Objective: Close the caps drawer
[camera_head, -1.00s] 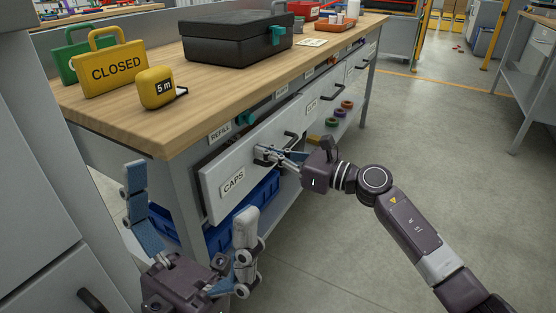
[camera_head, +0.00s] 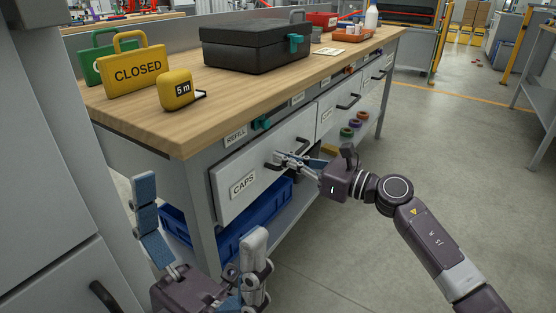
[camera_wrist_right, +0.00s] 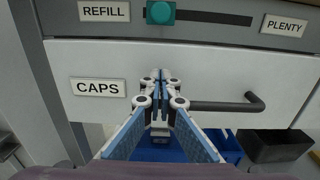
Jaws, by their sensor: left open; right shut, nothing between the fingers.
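The white caps drawer (camera_head: 262,172) with its CAPS label is in the bench's front. Its front looks flush or nearly flush with the frame; a small gap is hard to tell. My right gripper (camera_head: 279,158) is shut and empty, its fingertips at the drawer front beside the left end of the dark bar handle (camera_head: 303,145). In the right wrist view the shut fingertips (camera_wrist_right: 160,75) are in front of the drawer face (camera_wrist_right: 210,72), left of the handle (camera_wrist_right: 225,104); contact is not clear. My left gripper (camera_head: 200,215) is open and empty, in front of the bench's left end.
A REFILL label and teal slider (camera_head: 261,122) are above the drawer. A blue bin (camera_head: 250,222) is on the shelf below. A black case (camera_head: 256,45), CLOSED sign (camera_head: 137,70) and yellow tape measure (camera_head: 176,90) stand on the bench.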

